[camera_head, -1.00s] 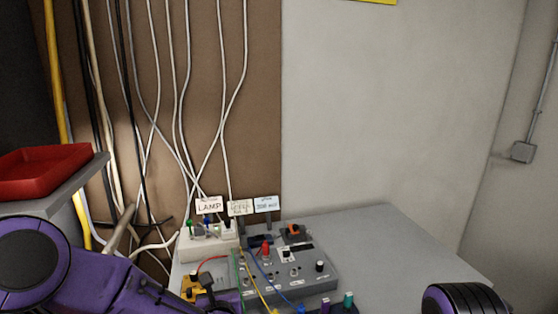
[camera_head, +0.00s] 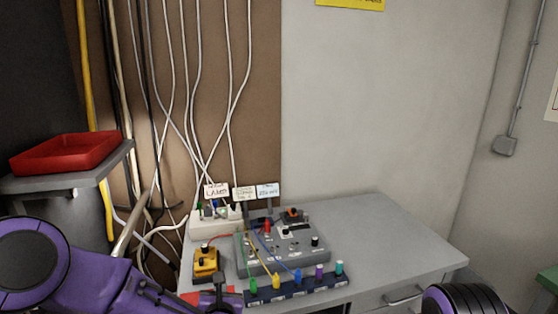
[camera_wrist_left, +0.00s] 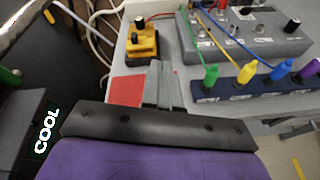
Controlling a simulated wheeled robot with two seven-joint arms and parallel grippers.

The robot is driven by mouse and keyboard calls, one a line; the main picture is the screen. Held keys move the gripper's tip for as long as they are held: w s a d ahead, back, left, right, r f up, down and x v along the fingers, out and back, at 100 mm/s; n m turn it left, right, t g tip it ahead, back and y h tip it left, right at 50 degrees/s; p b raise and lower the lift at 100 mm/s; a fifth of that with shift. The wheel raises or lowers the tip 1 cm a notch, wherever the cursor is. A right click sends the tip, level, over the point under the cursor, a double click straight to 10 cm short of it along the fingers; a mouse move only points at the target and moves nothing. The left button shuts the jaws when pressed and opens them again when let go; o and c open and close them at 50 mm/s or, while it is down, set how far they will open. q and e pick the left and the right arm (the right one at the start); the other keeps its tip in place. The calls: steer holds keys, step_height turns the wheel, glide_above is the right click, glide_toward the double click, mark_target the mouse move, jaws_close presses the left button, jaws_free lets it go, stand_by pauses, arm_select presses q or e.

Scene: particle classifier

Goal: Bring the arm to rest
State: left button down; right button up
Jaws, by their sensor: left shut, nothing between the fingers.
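My left arm (camera_head: 85,280) is purple and comes in from the lower left in the head view. Its gripper (camera_head: 221,284) is at the table's front left edge, over or beside a red patch (camera_head: 190,298). In the left wrist view the gripper's grey fingers (camera_wrist_left: 160,85) are together with nothing between them. A yellow device (camera_head: 206,262) stands just beyond them, apart from them as far as I can tell. My right gripper is out of view; only a dark rounded part of my right arm shows at the lower right.
The grey table (camera_head: 385,235) holds a grey control box (camera_head: 285,245) with cables and a dark strip of coloured plugs (camera_head: 300,287). A white socket block (camera_head: 213,222) stands behind. A red tray (camera_head: 65,153) is on a shelf at left. The table's right side is clear.

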arm_select(q)
steer(key=s+a+f+m+g+h, duration=0.1)
steer(key=s+a+f+m+g, duration=0.15)
steer(key=s+f+m, duration=0.5)
steer(key=s+a+f+m+g, duration=0.25)
steer(key=s+f+m, duration=0.4)
steer(key=m, duration=0.65)
steer(key=s+a+f+m+g, duration=0.3)
steer(key=s+a+f+m, duration=0.1)
steer(key=s, duration=0.7)
steer(key=s+a+f+m+g+y, duration=0.1)
steer(key=s+a+f+m, duration=0.3)
steer(key=s, duration=0.8)
step_height(320, 180, down, 4)
steer(key=shift+s+a+r+g, duration=0.1)
steer(key=shift+s+a+g, duration=0.1)
steer(key=shift+a+g, duration=0.9)
steer(key=shift+a+m, duration=0.15)
steer(key=shift+m, duration=0.1)
